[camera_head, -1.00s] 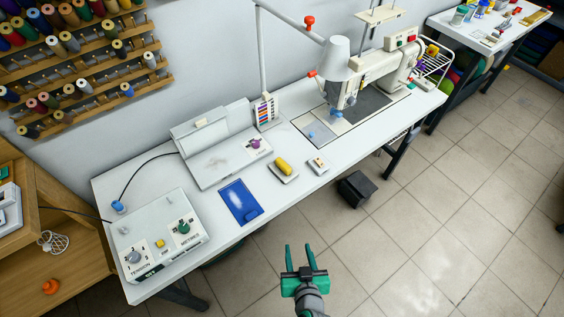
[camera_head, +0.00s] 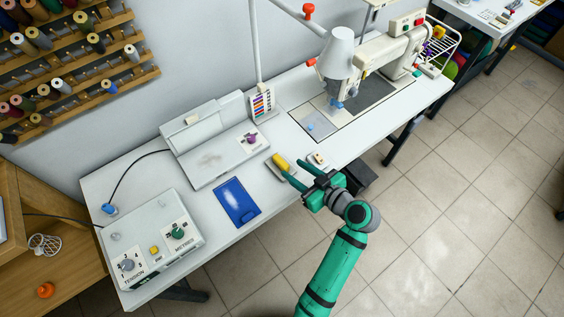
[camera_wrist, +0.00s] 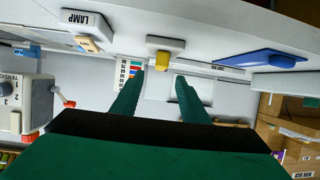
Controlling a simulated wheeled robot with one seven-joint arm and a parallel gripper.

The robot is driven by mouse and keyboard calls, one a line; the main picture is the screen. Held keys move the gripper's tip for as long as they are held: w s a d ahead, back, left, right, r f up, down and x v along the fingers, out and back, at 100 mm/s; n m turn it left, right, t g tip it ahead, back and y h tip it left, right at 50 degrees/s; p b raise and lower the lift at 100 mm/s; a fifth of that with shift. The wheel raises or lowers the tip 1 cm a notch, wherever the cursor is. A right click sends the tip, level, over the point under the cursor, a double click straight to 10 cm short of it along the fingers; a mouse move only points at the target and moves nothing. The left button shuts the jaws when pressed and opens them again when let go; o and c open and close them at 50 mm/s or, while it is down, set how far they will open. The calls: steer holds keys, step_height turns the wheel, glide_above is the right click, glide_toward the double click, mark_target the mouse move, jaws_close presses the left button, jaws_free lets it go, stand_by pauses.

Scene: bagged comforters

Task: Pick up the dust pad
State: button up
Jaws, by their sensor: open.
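A small yellow pad (camera_head: 281,161), which looks like the dust pad, sits on a pale base near the front edge of the white table. No label on it is readable. In the wrist view the yellow pad (camera_wrist: 159,68) appears upside down, between and just beyond my fingertips. My gripper (camera_head: 297,170) is open and empty, at the table's front edge, just right of the pad. In the wrist view my gripper (camera_wrist: 158,80) shows both green fingers apart, with no contact visible. The pad's base is partly hidden by a finger in the head view.
A small lamp switch box (camera_head: 317,159) stands close on the right. A grey panel (camera_head: 212,160) lies behind, a control box (camera_head: 150,240) at left, and a sewing machine (camera_head: 385,55) at right.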

mark_target(282, 162)
steer(key=shift+w+a+f, duration=0.25)
steer(key=shift+w+a, duration=0.05)
steer(key=shift+a, duration=0.15)
steer(key=shift+w+a+f, duration=0.25)
steer(key=shift+a, duration=0.15)
steer(key=shift+x, duration=3)
steer(key=shift+w+d, duration=0.15)
steer(key=shift+d, duration=0.05)
jaws_close()
